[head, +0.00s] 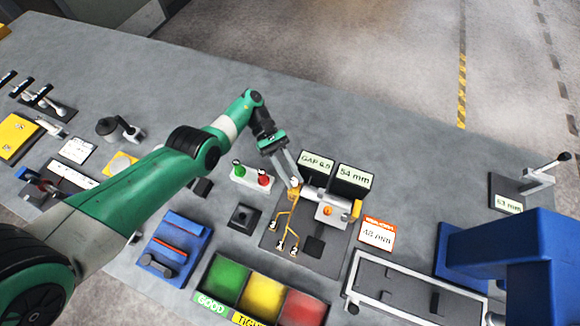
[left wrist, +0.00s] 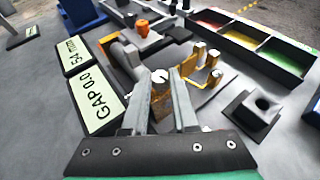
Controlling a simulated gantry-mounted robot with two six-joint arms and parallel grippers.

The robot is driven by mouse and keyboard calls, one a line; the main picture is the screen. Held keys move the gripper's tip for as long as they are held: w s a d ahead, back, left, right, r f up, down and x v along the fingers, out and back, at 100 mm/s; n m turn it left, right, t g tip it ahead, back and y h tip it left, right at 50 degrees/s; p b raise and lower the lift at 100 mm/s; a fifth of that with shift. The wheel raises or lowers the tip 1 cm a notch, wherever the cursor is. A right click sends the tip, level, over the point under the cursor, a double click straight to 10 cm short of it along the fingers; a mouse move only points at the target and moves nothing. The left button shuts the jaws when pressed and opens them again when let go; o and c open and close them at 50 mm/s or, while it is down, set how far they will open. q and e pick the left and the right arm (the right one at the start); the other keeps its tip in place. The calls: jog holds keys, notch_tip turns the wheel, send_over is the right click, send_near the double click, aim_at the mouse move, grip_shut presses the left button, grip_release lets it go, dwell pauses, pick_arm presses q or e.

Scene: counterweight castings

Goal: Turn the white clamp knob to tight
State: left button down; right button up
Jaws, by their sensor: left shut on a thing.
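The white clamp knob (left wrist: 160,80), with a dark mark on its top, sits between the fingertips of my left gripper (left wrist: 160,98) in the left wrist view. In the head view my left gripper (head: 293,182) reaches down onto the fixture's left back corner, and its fingers largely hide the knob. The left fingers are shut on the knob. The fixture (head: 328,212) carries an orange knob (left wrist: 141,27) and brass-coloured arms with pale tips (left wrist: 205,68). My right gripper is in neither view.
Behind the fixture stand two displays, a gap display (head: 316,165) and a 54 mm display (head: 354,177). A box (head: 199,287) with green, yellow and red compartments is in front. A red and green button box (head: 251,178) is left. A large blue block (head: 510,255) stands at right.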

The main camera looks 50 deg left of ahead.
pick_arm(q)
jog(key=shift+m+b, duration=0.3)
jog(key=shift+r+g, duration=0.15)
jog(key=shift+g, duration=0.15)
jog(key=c, duration=0.7)
grip_release()
